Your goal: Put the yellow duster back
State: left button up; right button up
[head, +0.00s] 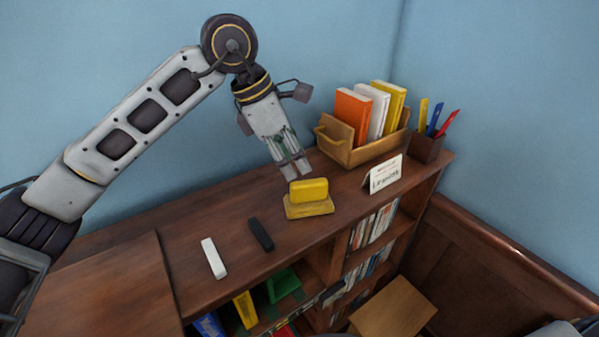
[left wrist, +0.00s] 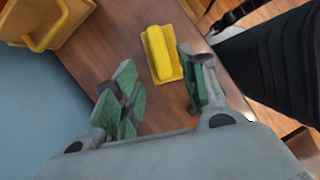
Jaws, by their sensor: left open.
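The yellow duster (head: 309,190), a yellow block on a wider flat yellow base, sits on the wooden bookcase top (head: 215,210) near its front edge. It also shows in the left wrist view (left wrist: 160,55), beyond and between my open fingers. My left gripper (head: 294,172) is open and empty, pointing down just behind and left of the duster in the head view. In the left wrist view the gripper (left wrist: 158,88) has its fingers spread apart, with the right finger close to the duster's side. My right gripper is not in view.
A wooden box with a handle (head: 333,149) holds orange, white and yellow books. A pen cup (head: 426,148) and a small sign card (head: 384,174) stand to the right. A black bar (head: 261,235) and a white bar (head: 213,258) lie left of the duster.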

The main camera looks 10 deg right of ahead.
pick_arm(q)
jog(key=shift+v, duration=1.9)
